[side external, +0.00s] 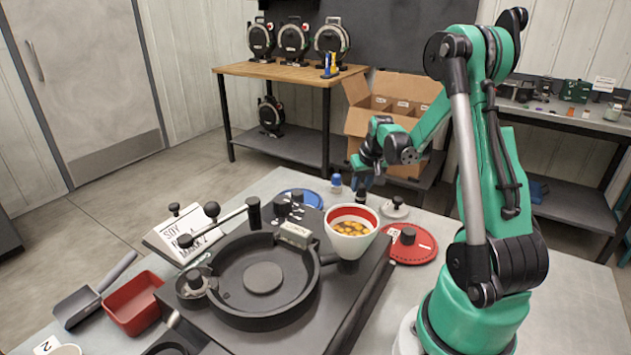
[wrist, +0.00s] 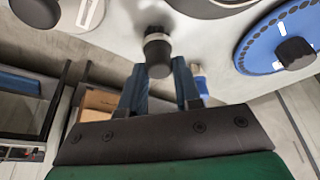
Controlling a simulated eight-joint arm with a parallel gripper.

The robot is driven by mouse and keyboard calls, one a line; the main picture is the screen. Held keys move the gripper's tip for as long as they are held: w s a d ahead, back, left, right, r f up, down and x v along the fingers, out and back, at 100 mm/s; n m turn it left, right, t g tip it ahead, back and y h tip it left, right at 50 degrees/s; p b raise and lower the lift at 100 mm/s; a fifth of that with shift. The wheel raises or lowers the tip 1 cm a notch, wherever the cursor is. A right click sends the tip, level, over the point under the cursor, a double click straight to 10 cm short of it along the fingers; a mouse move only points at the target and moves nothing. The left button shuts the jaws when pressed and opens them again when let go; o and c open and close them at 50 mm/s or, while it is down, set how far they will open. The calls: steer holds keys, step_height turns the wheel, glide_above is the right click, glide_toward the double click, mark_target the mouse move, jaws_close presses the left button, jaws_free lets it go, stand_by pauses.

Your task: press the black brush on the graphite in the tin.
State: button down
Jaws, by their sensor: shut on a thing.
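My gripper (side external: 363,187) points down over the far side of the table, just behind the white bowl with the red inner rim. In the wrist view its two blue-grey fingers (wrist: 160,92) stand either side of the black brush (wrist: 158,56), and they are shut on it. The brush shows as a dark round end with a pale band beyond it. In the side view only a small dark piece of it (side external: 360,198) shows below the fingers. I cannot make out the tin or the graphite, nor whether the brush touches anything.
The seed meter (side external: 262,277) with its bowl (side external: 351,232) fills the table's middle. Close to my gripper are a blue-capped bottle (side external: 336,183), a pale lid with a black knob (side external: 395,208) and a red disc (side external: 412,246). A blue disc (side external: 307,198) lies left; a cardboard box (side external: 362,122) stands behind.

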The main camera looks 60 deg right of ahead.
mark_target(362, 185)
steer(key=shift+r, duration=0.15)
steer(key=shift+r, duration=1.4)
